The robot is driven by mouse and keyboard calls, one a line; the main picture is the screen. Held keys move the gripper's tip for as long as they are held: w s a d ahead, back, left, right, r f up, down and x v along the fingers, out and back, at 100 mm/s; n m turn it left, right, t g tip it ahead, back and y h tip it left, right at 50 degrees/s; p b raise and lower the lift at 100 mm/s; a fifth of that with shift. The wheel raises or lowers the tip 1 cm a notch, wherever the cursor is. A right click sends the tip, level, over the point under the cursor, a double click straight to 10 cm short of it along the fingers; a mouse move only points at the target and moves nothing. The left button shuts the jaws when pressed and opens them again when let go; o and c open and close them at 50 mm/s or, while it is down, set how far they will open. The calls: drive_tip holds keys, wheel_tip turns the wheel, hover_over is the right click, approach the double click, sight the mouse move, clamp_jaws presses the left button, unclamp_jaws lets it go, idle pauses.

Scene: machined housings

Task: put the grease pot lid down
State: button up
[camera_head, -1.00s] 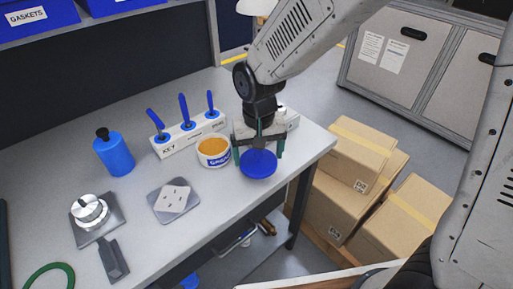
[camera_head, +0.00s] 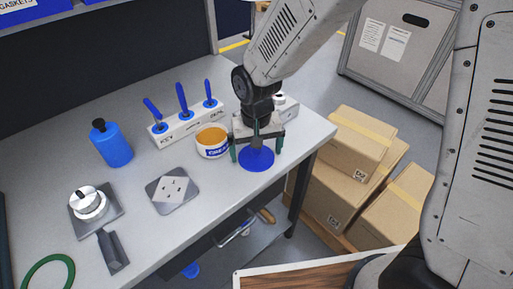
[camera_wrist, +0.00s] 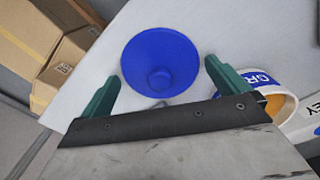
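The round blue grease pot lid (camera_head: 256,159) appears to lie on the grey bench, near its front right corner. In the wrist view the lid (camera_wrist: 158,52) shows a round knob and sits just beyond my fingertips. My gripper (camera_head: 257,154) is right above the lid, pointing down. Its green fingers (camera_wrist: 164,72) are spread wide to either side, with a gap around the knob. The open grease pot (camera_head: 213,151), white and blue with orange grease, stands just left of my gripper.
A white key rack (camera_head: 188,127) with blue-handled tools stands behind the pot. A blue bottle (camera_head: 111,144), a grey plate (camera_head: 160,203) and a dial fixture (camera_head: 91,203) are further left. Cardboard boxes (camera_head: 350,148) stand beyond the bench's right edge.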

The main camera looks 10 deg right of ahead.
sight(257, 150)
wheel_tip(257, 150, up, 12)
drive_tip(key=shift+r, duration=0.25)
idle(0.4)
drive_tip(key=s+d+r, duration=0.4)
drive_tip(key=d, duration=0.3)
drive_tip(key=s+d+r, duration=0.3)
drive_tip(key=s+d, duration=0.1)
drive_tip(key=d, duration=0.2)
drive_tip(key=s+d+r+m+t, duration=0.1)
drive_tip(key=s+d, duration=0.6)
drive_tip(key=s, duration=0.4)
drive_tip(key=shift+s+d, duration=0.35)
drive_tip(key=shift+d, duration=0.05)
